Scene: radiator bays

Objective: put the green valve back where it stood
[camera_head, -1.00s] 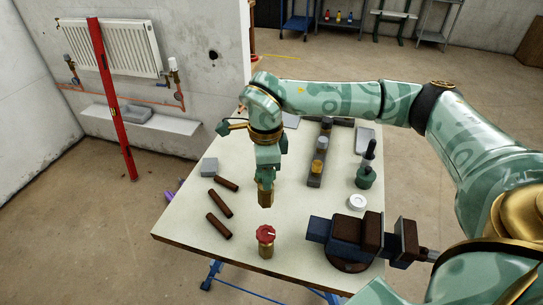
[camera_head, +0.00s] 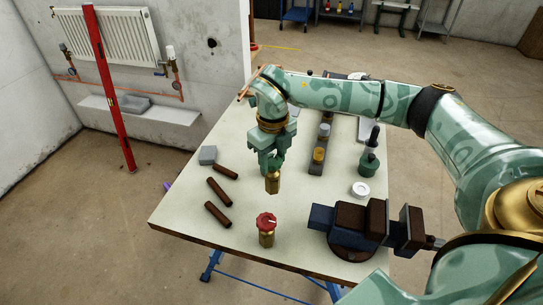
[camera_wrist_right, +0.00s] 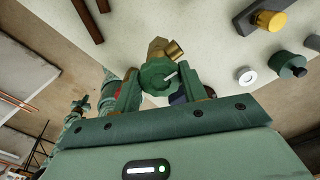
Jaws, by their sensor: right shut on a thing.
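My right gripper (camera_head: 270,163) is shut on the green valve (camera_wrist_right: 160,76). In the head view the brass body (camera_head: 273,184) hangs below the fingers, and the hand hides the knob. The valve seems to be above the table, but the exact gap is hard to tell. A red-knobbed brass valve (camera_head: 266,229) stands upright on the table, nearer than the held valve. My left gripper does not show.
A vise (camera_head: 352,226) is at the table's near right. Bare tabletop (camera_head: 190,225) lies at near left.

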